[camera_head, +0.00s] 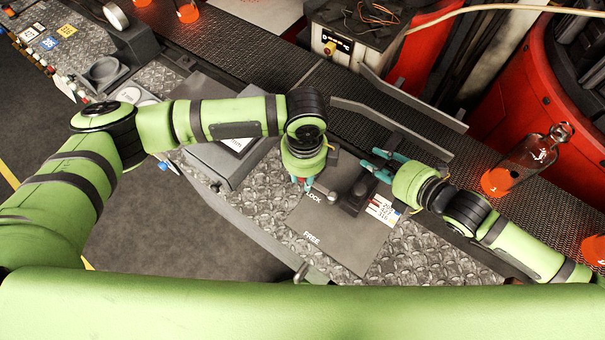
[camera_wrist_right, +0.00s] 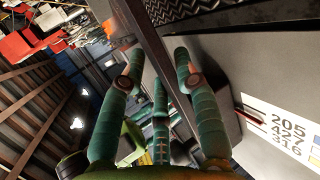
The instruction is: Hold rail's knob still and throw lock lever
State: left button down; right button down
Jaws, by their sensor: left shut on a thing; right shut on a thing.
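A dark grey plate (camera_head: 330,234) carries the labels LOCK and FREE. My left gripper (camera_head: 308,184) points down at the LOCK end of the plate and is shut on the lock lever; a bit of red shows between its fingers. A metal ball (camera_head: 333,198) is just right of it. My right gripper (camera_head: 381,165) is at the plate's far right edge, shut on the rail's knob, which its fingers mostly hide. In the right wrist view, the teal fingers (camera_wrist_right: 160,80) straddle a dark bar of the rail (camera_wrist_right: 148,40).
A number label (camera_head: 383,209) lies near my right gripper. Patterned metal plate (camera_head: 425,250) surrounds the lock plate.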

pick_arm(q)
jog(key=shift+d+r, duration=0.1)
jog(key=shift+d, duration=0.15)
pick_arm(e)
jog(key=shift+s+f, duration=0.1)
jog(key=shift+f, duration=0.1)
pick_arm(q)
jog(key=c, duration=1)
grip_release()
pick_arm(e)
jog(key=shift+d, duration=0.15)
pick_arm(q)
jog(key=shift+a, duration=0.1)
notch_tip(320, 180, up, 12)
jog(key=shift+s, duration=0.1)
